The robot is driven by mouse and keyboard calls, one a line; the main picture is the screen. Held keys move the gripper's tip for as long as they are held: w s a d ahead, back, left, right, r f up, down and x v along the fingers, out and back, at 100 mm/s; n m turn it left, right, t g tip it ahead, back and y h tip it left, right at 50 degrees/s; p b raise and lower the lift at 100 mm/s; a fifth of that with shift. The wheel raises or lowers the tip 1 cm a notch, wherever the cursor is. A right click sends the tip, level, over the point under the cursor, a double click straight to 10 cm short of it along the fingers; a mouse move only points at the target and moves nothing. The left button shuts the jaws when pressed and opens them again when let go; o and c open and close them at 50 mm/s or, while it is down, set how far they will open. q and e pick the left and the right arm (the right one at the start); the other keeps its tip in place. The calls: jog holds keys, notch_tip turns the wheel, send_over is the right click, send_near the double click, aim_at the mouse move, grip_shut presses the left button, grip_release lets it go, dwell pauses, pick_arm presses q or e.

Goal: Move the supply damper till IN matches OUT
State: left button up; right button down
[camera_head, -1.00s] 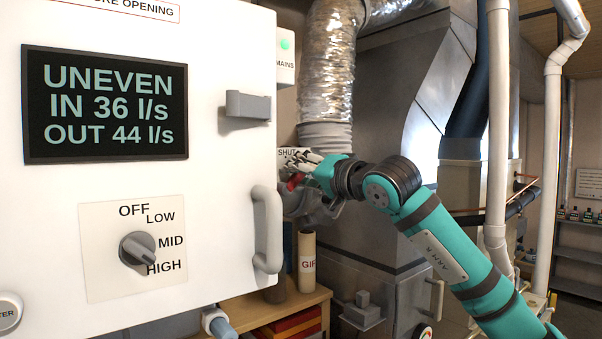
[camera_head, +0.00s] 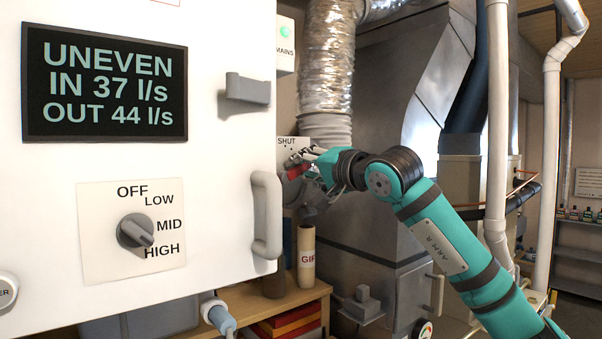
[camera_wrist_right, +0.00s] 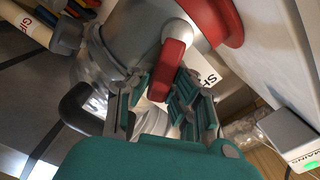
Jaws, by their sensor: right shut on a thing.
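The display (camera_head: 105,82) on the white cabinet door reads UNEVEN, IN 37 l/s, OUT 44 l/s. The supply damper's red handle (camera_head: 297,171) is beside the SHUT label (camera_head: 286,142), below the silver flexible duct. In the right wrist view the red handle (camera_wrist_right: 168,66) reaches down between the fingers of my right gripper (camera_wrist_right: 160,108). My right gripper (camera_head: 312,165) is shut on it. The fingers partly hide the handle and the label in the head view. My left gripper is not in view.
The cabinet door's grey handle (camera_head: 266,214) and latch (camera_head: 247,89) stick out left of my right gripper. A shelf (camera_head: 300,296) with a cardboard tube (camera_head: 306,262) is below. White pipes (camera_head: 552,150) stand at right.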

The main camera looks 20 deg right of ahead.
jog(key=shift+d+f+m+b, duration=0.1)
jog(key=shift+f+m+b, duration=0.25)
jog(key=shift+m+b, duration=0.3)
jog(key=shift+d+f+m+b, duration=0.1)
jog(key=shift+f+m+b, duration=0.3)
jog(key=shift+m, duration=0.45)
jog(key=shift+w, duration=0.1)
jog(key=c, duration=1.2)
grip_release()
jog(key=shift+r, duration=0.1)
